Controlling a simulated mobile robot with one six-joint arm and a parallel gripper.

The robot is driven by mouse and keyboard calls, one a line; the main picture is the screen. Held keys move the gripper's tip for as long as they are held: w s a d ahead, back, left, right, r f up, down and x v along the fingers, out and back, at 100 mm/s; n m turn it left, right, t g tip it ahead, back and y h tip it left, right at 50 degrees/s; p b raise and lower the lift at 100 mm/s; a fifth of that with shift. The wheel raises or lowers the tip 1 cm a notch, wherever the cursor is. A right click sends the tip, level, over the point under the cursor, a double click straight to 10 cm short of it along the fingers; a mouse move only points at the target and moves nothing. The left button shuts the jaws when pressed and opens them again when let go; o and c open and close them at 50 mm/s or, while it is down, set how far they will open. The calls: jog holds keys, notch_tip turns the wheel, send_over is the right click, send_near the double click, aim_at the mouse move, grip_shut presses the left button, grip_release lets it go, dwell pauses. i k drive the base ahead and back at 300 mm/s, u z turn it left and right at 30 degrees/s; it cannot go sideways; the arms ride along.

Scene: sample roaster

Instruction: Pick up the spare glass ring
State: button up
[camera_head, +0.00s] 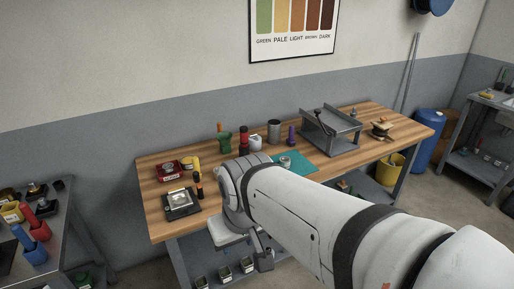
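I cannot pick out the spare glass ring for certain. A small pale round piece (285,161) sits on the teal mat (302,166) near the middle of the workbench; it is too small to tell whether it is the ring. My white arm crosses from the lower right, and its wrist hides part of the bench's front. A small grey end part that looks like my gripper (264,262) hangs low in front of the bench edge, apart from the mat. Its fingers are too small and unclear to read.
The wooden workbench (156,207) holds a grey metal tray stand (331,133), a grey cylinder (274,130), a green mortar-like cup (224,142), a red box (169,171) and a dark scale-like device (181,203). A yellow bucket (389,170) and blue barrel (427,137) stand right.

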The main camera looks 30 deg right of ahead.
aim_at(285, 162)
jog(key=z, duration=0.95)
jog(key=i, duration=1)
jog(key=u, duration=1.65)
jog(key=k, duration=1.15)
jog(key=z, duration=0.75)
